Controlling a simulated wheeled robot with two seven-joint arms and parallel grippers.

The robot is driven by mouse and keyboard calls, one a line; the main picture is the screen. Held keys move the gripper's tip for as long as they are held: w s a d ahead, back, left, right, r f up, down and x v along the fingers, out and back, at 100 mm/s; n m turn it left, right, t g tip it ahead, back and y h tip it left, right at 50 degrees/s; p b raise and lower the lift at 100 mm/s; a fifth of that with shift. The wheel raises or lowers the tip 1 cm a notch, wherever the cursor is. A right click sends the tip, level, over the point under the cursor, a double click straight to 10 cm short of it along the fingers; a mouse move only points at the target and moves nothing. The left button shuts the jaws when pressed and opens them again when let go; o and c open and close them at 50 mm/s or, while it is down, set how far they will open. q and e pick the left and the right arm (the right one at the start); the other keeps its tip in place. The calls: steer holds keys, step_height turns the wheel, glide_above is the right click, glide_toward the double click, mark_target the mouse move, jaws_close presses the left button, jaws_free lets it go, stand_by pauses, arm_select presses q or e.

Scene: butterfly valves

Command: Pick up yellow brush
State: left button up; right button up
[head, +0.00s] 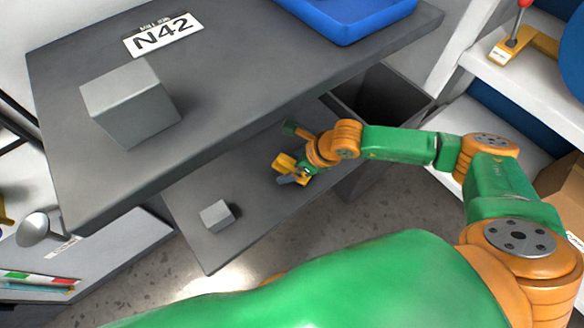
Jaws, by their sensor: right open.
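No yellow brush can be clearly picked out. My right gripper (289,171) is open over the lower grey shelf (245,190), below the edge of the upper grey tabletop. Yellow and grey parts show at its end. I cannot tell whether the yellow there is a finger or part of a brush lying there. My left gripper is not in view.
A large grey block (130,105) and a blue tray (345,22) stand on the upper tabletop (235,85). A small grey cube (216,215) sits on the lower shelf. A dark open bin (385,95) is behind my right arm. White shelves (510,75) stand at right.

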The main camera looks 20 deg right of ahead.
mark_target(289, 160)
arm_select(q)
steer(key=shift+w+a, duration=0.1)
arm_select(e)
steer(key=shift+c, duration=0.3)
steer(key=c, duration=0.7)
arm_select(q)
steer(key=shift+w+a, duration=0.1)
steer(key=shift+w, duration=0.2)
arm_select(e)
jaws_close()
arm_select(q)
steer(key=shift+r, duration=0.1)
arm_select(e)
steer(key=shift+r, duration=0.1)
steer(key=shift+r, duration=0.25)
step_height(289, 160, up, 3)
steer(key=shift+f+p, duration=0.1)
steer(key=shift+p, duration=0.3)
arm_select(q)
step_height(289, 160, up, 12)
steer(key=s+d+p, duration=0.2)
steer(key=p, duration=0.9)
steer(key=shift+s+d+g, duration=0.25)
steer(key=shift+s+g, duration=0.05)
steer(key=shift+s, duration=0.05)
arm_select(e)
steer(key=s+r, duration=0.9)
steer(key=s, duration=0.5)
steer(key=shift+a+r, duration=0.25)
steer(key=shift+r, duration=0.05)
